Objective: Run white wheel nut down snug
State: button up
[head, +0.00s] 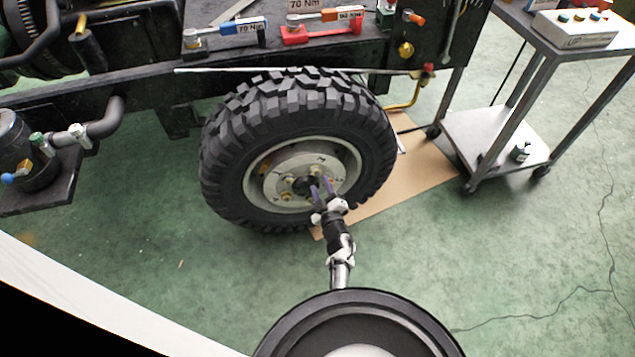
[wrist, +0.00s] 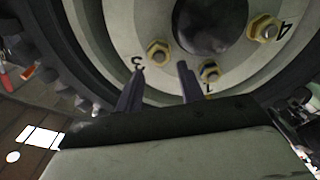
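The wheel (head: 222,150) has a chunky black tyre and a pale rim, with a dark hub cap in the middle. In the wrist view, brass-coloured hex nuts sit on the hub face: one beside the number 3 (wrist: 158,53), one lower right (wrist: 210,72) and one beside the number 4 (wrist: 265,28). None looks clearly white, so I cannot tell which is the white nut. My gripper (head: 319,181) is at the hub face, its two dark fingers apart. In the wrist view my gripper (wrist: 160,70) has the 3 nut just beyond the gap between its fingertips. Nothing is visibly held.
Blue (head: 244,29) and red (head: 322,31) torque tools marked 70 Nm and 90 Nm lie on the chassis above the wheel. A cardboard sheet (head: 430,165) lies on the floor beside it. A metal trolley (head: 500,135) stands right. Green floor is clear at lower right.

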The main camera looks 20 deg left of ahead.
aim_at(316, 173)
jog(key=b+x, duration=0.1)
jog(key=x, duration=0.3)
jog(key=shift+s+f+b, duration=0.1)
jog(key=shift+f+b, duration=0.05)
jog(key=shift+b, duration=0.25)
jog(key=shift+w+a, duration=0.2)
jog(key=shift+w, duration=0.15)
